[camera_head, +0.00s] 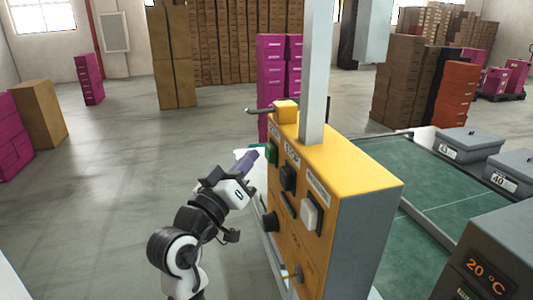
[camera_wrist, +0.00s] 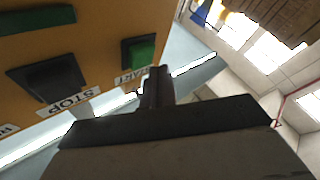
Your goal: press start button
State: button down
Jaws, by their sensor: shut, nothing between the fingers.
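The green start button (camera_head: 271,152) sits on the front face of a yellow control box (camera_head: 350,172). In the wrist view the green button (camera_wrist: 139,54) is in a dark square frame above a partly hidden "START" label (camera_wrist: 137,76). My gripper (camera_head: 256,152) is shut and empty, its fingers pointing at the box close to the green button. In the wrist view my fingertips (camera_wrist: 158,72) appear just beside the button and its label. I cannot tell whether they touch the panel.
A black stop button (camera_head: 287,177) and a white button (camera_head: 310,214) are on the same face. A dark knob (camera_head: 269,221) sits lower down. A grey post (camera_head: 318,75) rises from the box. Behind it is a green conveyor (camera_head: 420,195) with grey bins.

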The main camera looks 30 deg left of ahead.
jog(key=shift+d, duration=0.1)
dwell(0.5)
jog(key=shift+w+d, duration=0.2)
jog(key=shift+w, duration=0.1)
